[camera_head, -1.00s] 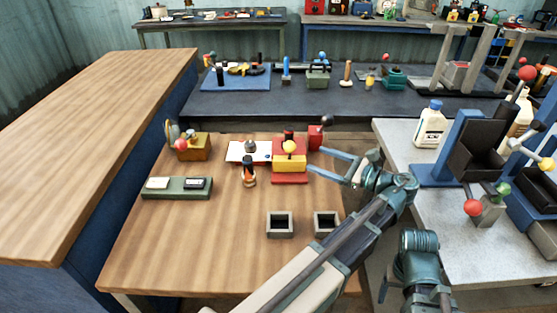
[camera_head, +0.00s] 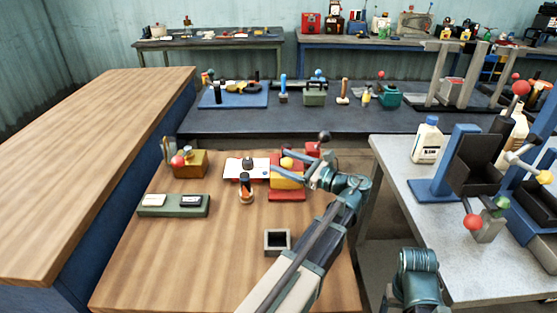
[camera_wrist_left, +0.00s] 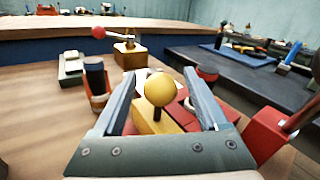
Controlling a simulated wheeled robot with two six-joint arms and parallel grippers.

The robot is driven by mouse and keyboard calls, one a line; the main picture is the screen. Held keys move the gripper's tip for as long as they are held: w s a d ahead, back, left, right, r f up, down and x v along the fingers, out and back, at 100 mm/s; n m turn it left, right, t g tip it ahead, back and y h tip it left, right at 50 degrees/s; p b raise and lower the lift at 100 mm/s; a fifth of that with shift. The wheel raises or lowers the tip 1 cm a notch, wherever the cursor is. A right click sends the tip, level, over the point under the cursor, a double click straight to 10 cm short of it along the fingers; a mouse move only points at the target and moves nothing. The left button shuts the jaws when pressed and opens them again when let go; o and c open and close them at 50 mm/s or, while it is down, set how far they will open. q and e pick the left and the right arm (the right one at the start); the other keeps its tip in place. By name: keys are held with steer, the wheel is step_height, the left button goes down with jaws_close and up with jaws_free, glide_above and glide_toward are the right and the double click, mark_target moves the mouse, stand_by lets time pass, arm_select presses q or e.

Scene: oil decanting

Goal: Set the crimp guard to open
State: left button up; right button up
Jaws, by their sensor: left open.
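The likely crimp guard is a red and yellow fixture on the wooden table, with a yellow block (camera_head: 286,183) on a red base (camera_head: 287,196). Its yellow ball knob (camera_head: 286,162) also shows large in the left wrist view (camera_wrist_left: 160,88), on a short dark stem. My left gripper (camera_head: 276,170) is open, reaching in from the right over the fixture. In the left wrist view the knob appears between the two fingers, with a visible gap on each side. The fingers partly hide the fixture in the head view. My right gripper is not in view.
A red block with a black ball lever (camera_head: 323,138) stands close behind the gripper. A dark-topped orange part (camera_head: 246,190) stands to the left, near a white plate (camera_head: 234,169). A grey square socket (camera_head: 277,241) is in front. The table's left front is clear.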

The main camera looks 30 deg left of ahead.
arm_select(q)
steer(key=shift+a, duration=1.2)
jaws_close()
stand_by(0.6)
